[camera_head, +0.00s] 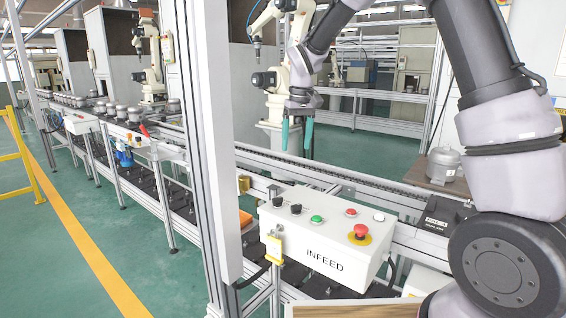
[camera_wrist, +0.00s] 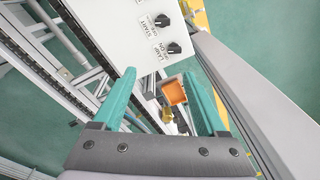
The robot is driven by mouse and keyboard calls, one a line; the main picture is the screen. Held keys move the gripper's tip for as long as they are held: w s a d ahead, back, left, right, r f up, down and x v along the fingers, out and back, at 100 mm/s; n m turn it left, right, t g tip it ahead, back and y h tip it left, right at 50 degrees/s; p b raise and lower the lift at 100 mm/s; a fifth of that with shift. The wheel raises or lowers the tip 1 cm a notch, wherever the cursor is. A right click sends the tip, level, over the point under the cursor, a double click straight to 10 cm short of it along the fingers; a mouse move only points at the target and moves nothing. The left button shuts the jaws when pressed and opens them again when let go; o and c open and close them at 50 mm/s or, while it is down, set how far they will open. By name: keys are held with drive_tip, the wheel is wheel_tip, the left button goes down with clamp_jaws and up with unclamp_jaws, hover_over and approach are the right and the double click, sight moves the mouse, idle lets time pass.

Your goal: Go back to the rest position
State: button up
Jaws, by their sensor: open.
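My gripper (camera_head: 297,134) has two teal fingers and hangs from my arm above the conveyor, left of centre height over the INFEED control box. It is open and empty. In the wrist view my gripper (camera_wrist: 160,100) shows both fingers spread apart, with nothing between them but background. The white INFEED control box (camera_head: 323,258) stands below and in front of the gripper, apart from it. Its panel with black knobs (camera_wrist: 137,30) shows at the top of the wrist view.
A metal post (camera_head: 205,150) rises left of the gripper. The conveyor (camera_head: 330,180) runs behind the box, with several compressors (camera_head: 128,112) at far left. One compressor (camera_head: 443,164) sits on a brown surface at right. An orange bin (camera_wrist: 174,92) lies below.

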drive_tip(key=s+d+r+m+t+y, duration=0.1)
drive_tip(key=s+d+r+m+t, duration=0.25)
drive_tip(key=s+d+r, duration=0.9)
drive_tip(key=s+d+r+m+t, duration=0.1)
drive_tip(key=s+d+m, duration=0.1)
drive_tip(key=s+d, duration=0.2)
drive_tip(key=s+d+r+m+t, duration=0.1)
drive_tip(key=s+d+m+t, duration=0.1)
drive_tip(key=s, duration=0.7)
drive_tip(key=d+m, duration=0.1)
drive_tip(key=d, duration=0.1)
drive_tip(key=shift+s+d, duration=0.2)
drive_tip(key=shift+d, duration=0.2)
